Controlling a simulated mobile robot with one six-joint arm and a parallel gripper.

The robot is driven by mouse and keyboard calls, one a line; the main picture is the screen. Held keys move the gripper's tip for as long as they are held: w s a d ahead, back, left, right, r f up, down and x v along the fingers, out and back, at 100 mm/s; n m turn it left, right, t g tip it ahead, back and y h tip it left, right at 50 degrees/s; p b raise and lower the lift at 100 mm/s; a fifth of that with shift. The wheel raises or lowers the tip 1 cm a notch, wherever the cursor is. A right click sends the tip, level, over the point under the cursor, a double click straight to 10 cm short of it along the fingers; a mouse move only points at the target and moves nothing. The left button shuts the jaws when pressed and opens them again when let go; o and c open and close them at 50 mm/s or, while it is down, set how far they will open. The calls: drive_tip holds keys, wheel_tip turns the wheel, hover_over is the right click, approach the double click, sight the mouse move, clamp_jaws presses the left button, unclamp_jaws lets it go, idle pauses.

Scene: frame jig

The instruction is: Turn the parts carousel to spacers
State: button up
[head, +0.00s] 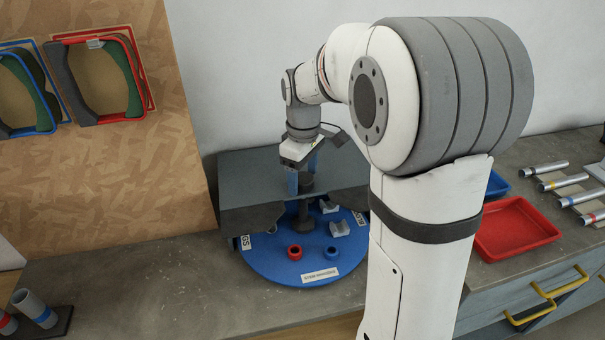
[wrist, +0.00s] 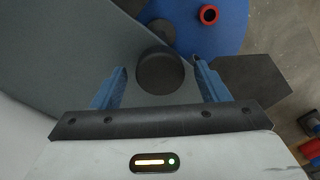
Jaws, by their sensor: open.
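The parts carousel is a blue round tray (head: 285,265) partly under a dark grey cover (head: 245,190). A white label on its front edge seems to read "STEM SPACERS", in small print. Another label at left is only partly readable. A red ring (head: 295,252) and a blue ring (head: 331,253) lie in the exposed front part, with grey parts (head: 339,229) to their right. A dark round knob (wrist: 160,73) stands on a central post. My gripper (wrist: 160,68) is open over the knob, with one blue finger on each side; contact cannot be told.
A red tray (head: 515,230) and a blue tray stand right of my arm, near several banded tubes (head: 567,181). More tubes (head: 36,308) stand at the front left. The bench left of the carousel is clear. Frames hang on the wooden board.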

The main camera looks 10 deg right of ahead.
wheel_tip(320, 180, up, 8)
drive_tip(key=shift+f, duration=0.15)
idle(0.4)
drive_tip(key=s+f+m+t, duration=0.1)
drive_tip(key=s+f+m, duration=0.2)
drive_tip(key=s, duration=0.7)
drive_tip(key=s+f+m+t, duration=0.2)
drive_tip(key=s+m, duration=0.4)
drive_tip(key=s, duration=0.4)
drive_tip(key=shift+s+f, duration=0.35)
drive_tip(key=shift+f, duration=0.5)
